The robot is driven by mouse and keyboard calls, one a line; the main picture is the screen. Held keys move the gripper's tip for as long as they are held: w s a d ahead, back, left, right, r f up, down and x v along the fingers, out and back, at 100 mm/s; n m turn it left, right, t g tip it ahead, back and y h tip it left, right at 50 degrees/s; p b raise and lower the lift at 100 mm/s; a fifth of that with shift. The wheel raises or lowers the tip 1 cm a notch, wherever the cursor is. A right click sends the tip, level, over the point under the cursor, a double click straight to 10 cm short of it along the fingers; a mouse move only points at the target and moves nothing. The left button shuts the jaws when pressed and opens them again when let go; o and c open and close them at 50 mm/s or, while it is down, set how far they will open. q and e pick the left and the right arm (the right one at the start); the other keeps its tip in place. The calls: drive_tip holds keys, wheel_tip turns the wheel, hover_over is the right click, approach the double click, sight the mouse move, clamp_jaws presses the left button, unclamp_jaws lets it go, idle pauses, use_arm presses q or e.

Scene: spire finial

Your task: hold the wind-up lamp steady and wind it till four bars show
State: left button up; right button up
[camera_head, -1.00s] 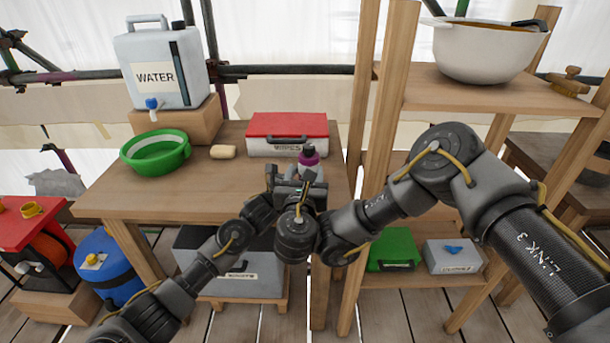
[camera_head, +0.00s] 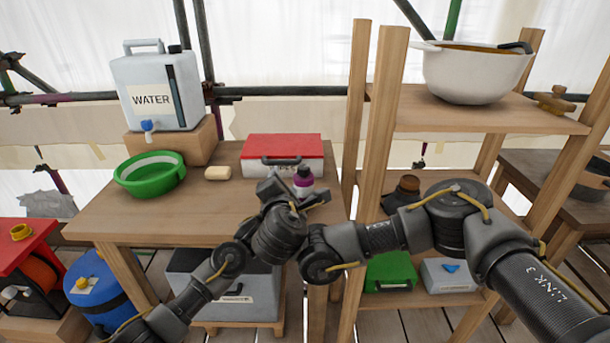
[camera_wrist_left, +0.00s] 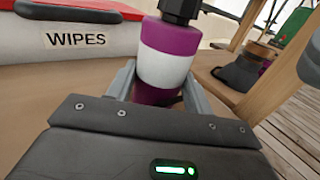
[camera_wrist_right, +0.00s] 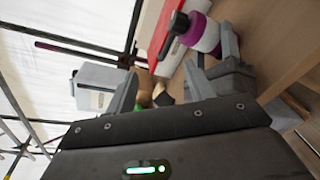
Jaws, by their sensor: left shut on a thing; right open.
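A purple and white cylinder with a black top (camera_head: 304,181) stands upright at the right front of the wooden table. I cannot tell from its looks whether it is the wind-up lamp, and no bars show on it. In the left wrist view my left gripper (camera_wrist_left: 160,92) is shut around its lower part (camera_wrist_left: 167,52). In the right wrist view my right gripper (camera_wrist_right: 176,84) is open and empty, with the cylinder (camera_wrist_right: 207,33) just beyond its fingertips.
A red-lidded wipes box (camera_head: 283,156) is right behind the cylinder. A soap-like bar (camera_head: 217,173), a green basin (camera_head: 150,176) and a water container (camera_head: 160,90) are further left. A wooden shelf post (camera_head: 378,130) rises close on the right. The table's front left is clear.

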wheel_tip(320, 180, down, 2)
drive_tip(key=s+a+m+g+y, duration=0.1)
drive_tip(key=s+a+m+y, duration=0.15)
drive_tip(key=m, duration=0.45)
drive_tip(key=m+t+y, duration=0.2)
drive_tip(key=m+y, duration=0.1)
drive_tip(key=m, duration=1.2)
approach(305, 173)
drive_tip(key=shift+h, duration=0.25)
drive_tip(key=x, duration=1)
drive_tip(key=c, duration=1)
drive_tip(key=shift+a+m+t+h, duration=0.25)
drive_tip(key=shift+m+h, duration=0.25)
drive_tip(key=shift+h, duration=0.6)
drive_tip(key=shift+d, duration=0.1)
